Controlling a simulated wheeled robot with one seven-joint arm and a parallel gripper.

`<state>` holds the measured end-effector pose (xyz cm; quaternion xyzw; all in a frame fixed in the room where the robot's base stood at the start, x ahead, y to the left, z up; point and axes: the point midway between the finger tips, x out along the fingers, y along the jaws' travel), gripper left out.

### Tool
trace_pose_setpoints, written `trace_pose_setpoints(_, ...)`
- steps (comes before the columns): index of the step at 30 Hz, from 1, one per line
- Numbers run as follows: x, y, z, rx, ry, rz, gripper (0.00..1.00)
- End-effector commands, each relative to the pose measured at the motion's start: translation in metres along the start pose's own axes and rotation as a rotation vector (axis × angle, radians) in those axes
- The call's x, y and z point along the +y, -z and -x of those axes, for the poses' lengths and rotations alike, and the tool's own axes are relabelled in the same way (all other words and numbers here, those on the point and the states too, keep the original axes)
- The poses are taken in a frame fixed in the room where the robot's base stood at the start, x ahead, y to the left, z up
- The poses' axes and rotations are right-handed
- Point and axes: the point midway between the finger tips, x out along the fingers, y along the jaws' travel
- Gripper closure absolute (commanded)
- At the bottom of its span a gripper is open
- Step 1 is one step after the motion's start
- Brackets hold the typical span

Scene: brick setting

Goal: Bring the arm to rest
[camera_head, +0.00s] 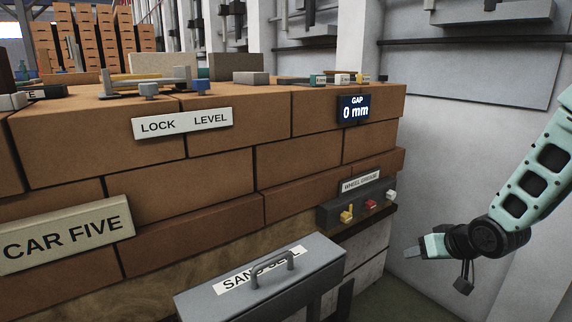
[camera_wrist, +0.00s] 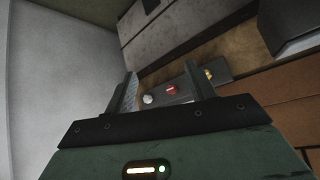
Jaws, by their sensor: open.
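My gripper (camera_head: 412,250) hangs at the right in the head view, pointing left, to the right of the brick stack and apart from it. It is open and empty. In the wrist view my gripper (camera_wrist: 162,95) shows its two fingers spread, with a small dark control box (camera_wrist: 185,90) visible beyond them. That box carries a white, a red and a yellow knob.
The brick stack (camera_head: 205,165) fills the left and middle, with signs "CAR FIVE" (camera_head: 67,234) and "LOCK LEVEL" (camera_head: 182,123) and a display (camera_head: 353,108) reading "GAP 0 mm". A grey sand-seal box (camera_head: 255,285) with a handle juts out in front. Free room lies around my gripper.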

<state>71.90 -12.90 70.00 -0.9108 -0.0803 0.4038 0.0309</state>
Motion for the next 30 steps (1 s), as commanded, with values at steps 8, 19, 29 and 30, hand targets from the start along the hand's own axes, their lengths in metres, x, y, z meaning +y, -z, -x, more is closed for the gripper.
trace_pose_setpoints(8, -0.013, -0.049, 0.106, -0.296, -0.177, 0.004, 0.45)
trace_pose_setpoints(19, -0.086, -0.106, 0.182, -0.545, -0.098, 0.051, 0.45)
trace_pose_setpoints(29, -0.201, -0.151, 0.220, -0.675, 0.075, 0.385, 0.45)
trace_pose_setpoints(30, -0.213, -0.159, 0.227, -0.691, 0.092, 0.428, 0.45)
